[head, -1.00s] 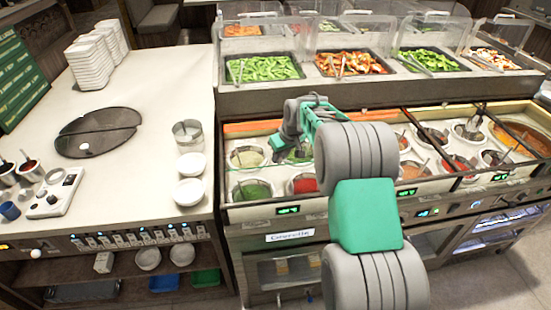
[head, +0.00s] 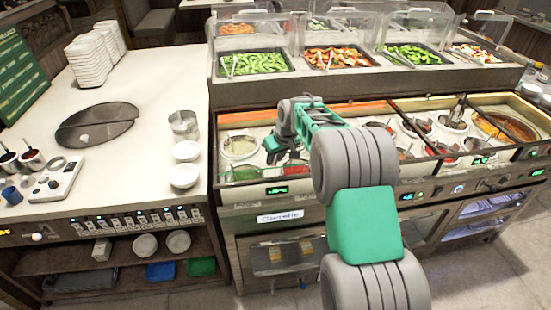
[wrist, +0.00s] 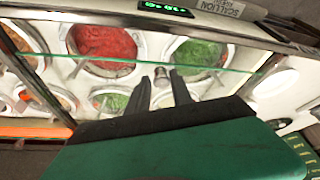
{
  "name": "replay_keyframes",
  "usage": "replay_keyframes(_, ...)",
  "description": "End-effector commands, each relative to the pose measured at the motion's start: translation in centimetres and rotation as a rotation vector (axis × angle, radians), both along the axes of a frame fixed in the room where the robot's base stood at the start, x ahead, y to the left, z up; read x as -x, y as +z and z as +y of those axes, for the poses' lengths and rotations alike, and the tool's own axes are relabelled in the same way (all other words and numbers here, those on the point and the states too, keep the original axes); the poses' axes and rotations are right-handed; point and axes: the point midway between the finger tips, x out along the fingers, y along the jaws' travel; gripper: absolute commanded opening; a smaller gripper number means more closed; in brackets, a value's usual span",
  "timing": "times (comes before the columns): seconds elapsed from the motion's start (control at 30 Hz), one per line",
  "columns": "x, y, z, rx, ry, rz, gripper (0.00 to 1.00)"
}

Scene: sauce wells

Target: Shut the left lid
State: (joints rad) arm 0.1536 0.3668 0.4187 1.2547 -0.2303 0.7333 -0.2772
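The sauce station's left section (head: 228,160) shows wells of white, green and red sauce in the head view. A clear pane with a pale green edge (wrist: 215,68) crosses above the wells in the wrist view; it appears to be the left lid. How far open it stands is hard to tell. My gripper (head: 272,152) is over this section, near its front. In the wrist view my gripper (wrist: 160,80) has two dark fingers apart, beside the pane's edge. A small grey piece (wrist: 160,73) shows between the fingertips; whether they touch it is unclear.
A red sauce well (wrist: 103,45) and a green sauce well (wrist: 195,52) lie near the fingers. A white counter (head: 150,75) with bowls (head: 184,176) stands at left. Raised food trays with clear guards (head: 345,30) stand behind. My arm hides the middle wells.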

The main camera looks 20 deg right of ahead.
Motion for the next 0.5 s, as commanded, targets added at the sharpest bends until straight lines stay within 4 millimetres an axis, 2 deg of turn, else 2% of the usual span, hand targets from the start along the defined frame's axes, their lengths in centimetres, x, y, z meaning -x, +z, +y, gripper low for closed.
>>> replay_keyframes(0.33,0.1,0.3,0.2,-0.001,0.004,-0.002,0.31)
replay_keyframes(0.5,1.0,2.8,-0.3,0.0,0.003,-0.005,0.31)
